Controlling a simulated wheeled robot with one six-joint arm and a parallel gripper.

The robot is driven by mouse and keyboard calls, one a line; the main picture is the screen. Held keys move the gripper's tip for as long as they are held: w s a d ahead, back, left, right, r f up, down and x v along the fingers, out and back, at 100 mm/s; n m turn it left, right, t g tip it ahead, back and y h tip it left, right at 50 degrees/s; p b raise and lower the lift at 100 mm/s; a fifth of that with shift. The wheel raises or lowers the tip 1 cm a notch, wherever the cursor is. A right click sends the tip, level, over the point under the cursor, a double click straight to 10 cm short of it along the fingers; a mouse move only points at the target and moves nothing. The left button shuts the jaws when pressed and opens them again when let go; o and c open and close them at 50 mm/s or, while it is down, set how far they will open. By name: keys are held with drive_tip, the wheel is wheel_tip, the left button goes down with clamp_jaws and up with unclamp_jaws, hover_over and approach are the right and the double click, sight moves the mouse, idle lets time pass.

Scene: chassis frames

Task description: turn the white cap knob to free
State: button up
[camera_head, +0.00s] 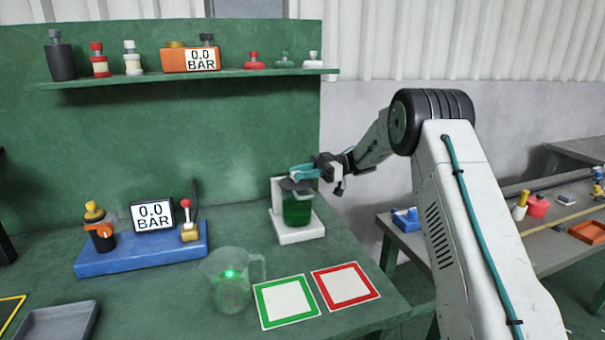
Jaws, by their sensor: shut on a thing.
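My gripper (299,174), with teal fingers, is over a green container (298,209) on a white stand (299,235) at the right of the bench. It is shut on the dark cap (296,186) at the top of this container. The fingers hide much of the cap, and I cannot tell its turn position. A white-capped bottle (132,60) stands on the shelf at the left. A small white knob-like piece (312,58) sits at the shelf's right end. I cannot tell which of these is the white cap knob.
A clear jug (231,283) with a green glow stands in front. Green-framed (286,301) and red-framed (345,287) cards lie beside it. A blue base (142,254) at the left carries a gauge, a lever and a valve. A grey tray (58,321) lies front left.

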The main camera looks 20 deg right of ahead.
drive_tip(key=shift+w+n+g, duration=0.1)
drive_tip(key=shift+n+g, duration=0.6)
drive_tip(key=shift+g, duration=0.2)
drive_tip(key=o, duration=1)
